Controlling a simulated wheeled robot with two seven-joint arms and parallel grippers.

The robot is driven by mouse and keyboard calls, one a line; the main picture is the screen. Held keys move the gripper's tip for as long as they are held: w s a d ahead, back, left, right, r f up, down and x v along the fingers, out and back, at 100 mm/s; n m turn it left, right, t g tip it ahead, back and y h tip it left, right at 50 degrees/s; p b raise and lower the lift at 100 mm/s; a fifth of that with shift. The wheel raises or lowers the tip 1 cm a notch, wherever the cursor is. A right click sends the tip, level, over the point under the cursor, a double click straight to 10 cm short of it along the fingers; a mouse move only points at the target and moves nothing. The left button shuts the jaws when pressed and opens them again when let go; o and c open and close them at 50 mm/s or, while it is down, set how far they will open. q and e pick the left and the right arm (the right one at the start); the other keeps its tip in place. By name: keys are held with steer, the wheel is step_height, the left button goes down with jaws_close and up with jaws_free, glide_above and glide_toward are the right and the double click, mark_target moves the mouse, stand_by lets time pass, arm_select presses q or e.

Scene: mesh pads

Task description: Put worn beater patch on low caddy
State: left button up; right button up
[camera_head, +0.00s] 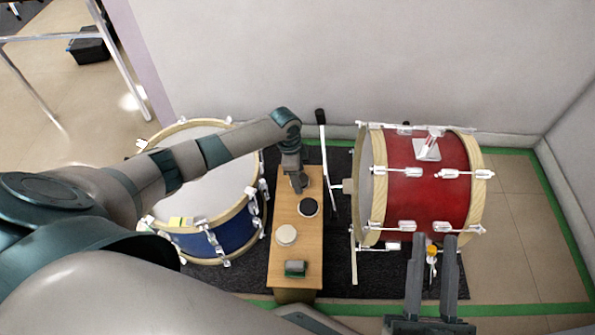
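The low caddy seems to be the narrow wooden bench (310,257) between the two drums. A dark round pad with a pale rim (308,207) and a pale round pad (286,235) lie on it; I cannot tell which, if either, is the worn beater patch. My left gripper (298,186) points down over the bench's far end, just beyond the dark pad. Its fingers are small and partly hidden, so their opening is unclear. My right gripper (433,240) is open at the near side of the red bass drum (420,205), its two fingers well apart and empty.
A dark green block (295,268) sits at the bench's near end. A blue drum (188,245) stands to the left, under my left arm. A small orange-topped item (432,251) shows between my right fingers. A pedal with a beater (347,186) stands at the red drum's left face.

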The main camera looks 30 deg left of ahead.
arm_select(q)
steer(key=shift+r, duration=0.15)
steer(key=shift+r, duration=0.15)
steer(key=shift+a+r+p, duration=0.1)
steer(key=shift+r+p, duration=0.2)
steer(key=shift+r, duration=0.35)
step_height(320, 180, up, 10)
steer(key=a+p, duration=0.1)
steer(key=p, duration=0.1)
steer(key=shift+s+a+p, duration=0.15)
steer(key=shift+s+p, duration=0.15)
steer(key=shift+s, duration=0.1)
arm_select(e)
step_height(320, 180, down, 11)
steer(key=w+d+g+h, duration=0.1)
steer(key=w+g+h, duration=0.1)
steer(key=g, duration=0.4)
steer(key=shift+w+d+g+h, duration=0.2)
steer(key=shift+w+g+h, duration=0.05)
steer(key=shift+g+h, duration=0.05)
